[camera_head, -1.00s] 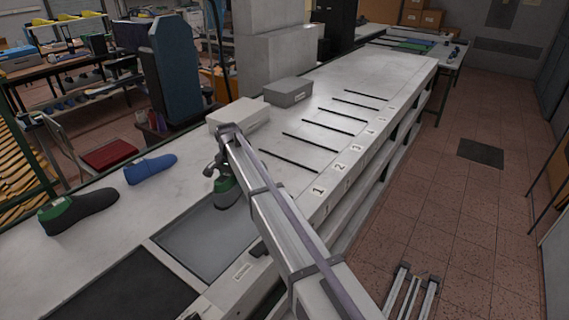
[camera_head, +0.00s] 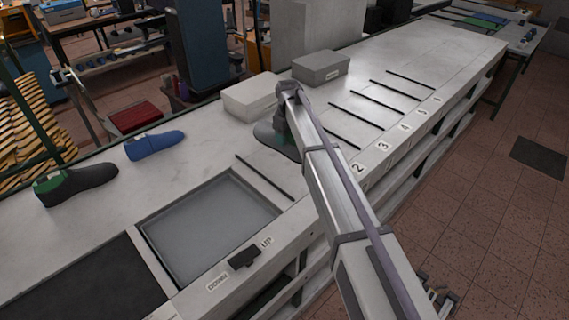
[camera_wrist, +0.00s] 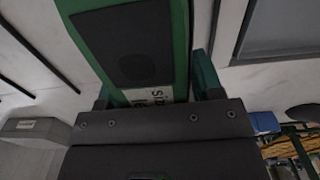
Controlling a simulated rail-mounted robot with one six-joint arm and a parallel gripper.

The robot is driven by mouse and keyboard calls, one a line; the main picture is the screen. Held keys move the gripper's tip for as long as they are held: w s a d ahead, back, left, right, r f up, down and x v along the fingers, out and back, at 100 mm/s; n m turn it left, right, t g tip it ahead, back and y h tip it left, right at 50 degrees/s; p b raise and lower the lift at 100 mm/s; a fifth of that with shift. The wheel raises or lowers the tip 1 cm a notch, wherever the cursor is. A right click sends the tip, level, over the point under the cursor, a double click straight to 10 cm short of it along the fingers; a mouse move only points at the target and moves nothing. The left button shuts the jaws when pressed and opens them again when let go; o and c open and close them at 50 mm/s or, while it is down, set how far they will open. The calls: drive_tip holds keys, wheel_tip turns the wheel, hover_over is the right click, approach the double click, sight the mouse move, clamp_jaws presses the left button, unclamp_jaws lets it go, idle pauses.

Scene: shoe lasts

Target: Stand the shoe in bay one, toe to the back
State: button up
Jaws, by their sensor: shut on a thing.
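My gripper (camera_head: 284,128) is shut on a dark shoe (camera_head: 270,143) with green on it. The arm hides part of the shoe in the head view. In the wrist view the shoe's green-edged part (camera_wrist: 178,45) with a dark patch and a printed label fills the upper middle, by a green finger (camera_wrist: 207,75). The shoe is over the bay left of number 2, between a near black strip (camera_head: 264,177) and the strip at number 2 (camera_head: 342,138). The arm hides that bay's number. I cannot tell whether the shoe touches the counter, or where its toe points.
A white box (camera_head: 250,98) and a grey box (camera_head: 320,68) stand behind the bays. A recessed grey tray (camera_head: 213,224) lies left of the bay. A blue shoe (camera_head: 154,145) and a dark shoe with green collar (camera_head: 76,184) stand far left. Bays to the right are empty.

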drive_tip(key=shift+w+d+f+b, duration=0.1)
drive_tip(key=shift+f+b, duration=0.2)
wheel_tip(320, 180, down, 10)
drive_tip(key=b, duration=1)
drive_tip(key=shift+r+p, duration=0.3)
drive_tip(key=shift+f, duration=0.25)
drive_tip(key=o, duration=1.5)
drive_tip(key=shift+r, duration=0.1)
drive_tip(key=shift+o, duration=0.2)
wheel_tip(320, 180, up, 13)
drive_tip(key=p, duration=1.2)
drive_tip(key=shift+f, duration=0.35)
